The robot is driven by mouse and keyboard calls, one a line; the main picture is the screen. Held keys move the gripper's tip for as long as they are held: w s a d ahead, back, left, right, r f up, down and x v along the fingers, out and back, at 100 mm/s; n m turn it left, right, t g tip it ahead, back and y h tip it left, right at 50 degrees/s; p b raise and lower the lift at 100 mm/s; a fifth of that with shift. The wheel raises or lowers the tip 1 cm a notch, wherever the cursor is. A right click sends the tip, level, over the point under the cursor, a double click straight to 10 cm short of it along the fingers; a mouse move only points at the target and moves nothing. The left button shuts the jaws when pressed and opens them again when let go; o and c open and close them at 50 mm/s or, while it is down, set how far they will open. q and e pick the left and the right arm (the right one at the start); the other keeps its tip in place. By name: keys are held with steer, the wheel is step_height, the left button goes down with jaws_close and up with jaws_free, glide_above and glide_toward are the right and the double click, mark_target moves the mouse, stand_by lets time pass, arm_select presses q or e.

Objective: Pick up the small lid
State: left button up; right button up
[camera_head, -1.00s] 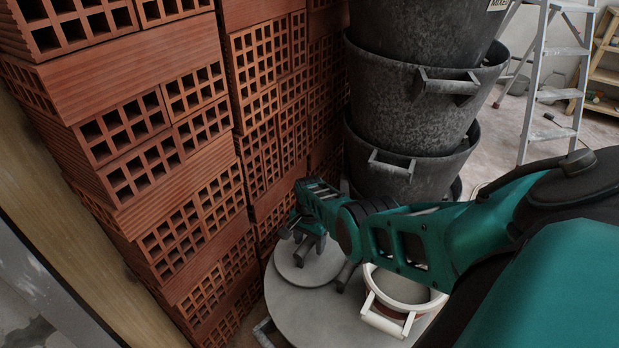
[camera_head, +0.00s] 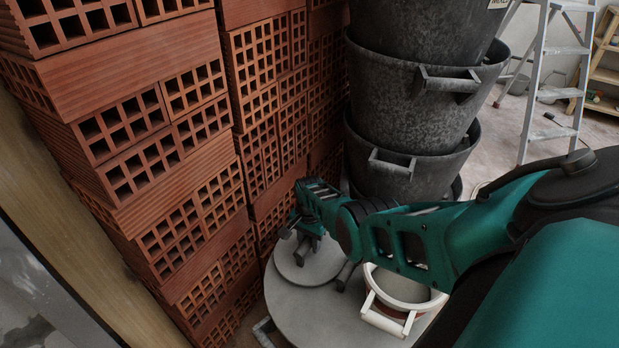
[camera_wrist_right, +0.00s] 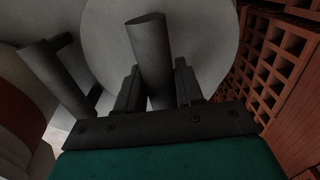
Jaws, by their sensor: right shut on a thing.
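The small lid (camera_head: 318,272) is a round grey disc lying on a larger grey round top, beside the brick stack. My right gripper (camera_head: 305,246) is over it, pointing down. In the right wrist view, the lid (camera_wrist_right: 205,40) fills the upper middle, and its upright dark handle (camera_wrist_right: 148,45) stands between the fingers of my right gripper (camera_wrist_right: 157,88). The gripper is shut on this handle. The lid looks still in contact with the top beneath it, though the arm hides part of it. My left gripper is out of view.
The larger grey round top (camera_head: 310,318) has its own handle (camera_head: 346,275) close to the right of the gripper. A white-rimmed bucket (camera_head: 385,322) is to its right. Stacked bricks (camera_head: 180,235) rise close on the left, and stacked black buckets (camera_head: 415,110) behind. A ladder (camera_head: 540,90) stands farther back.

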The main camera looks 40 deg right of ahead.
jaws_close()
steer(key=shift+r, duration=0.15)
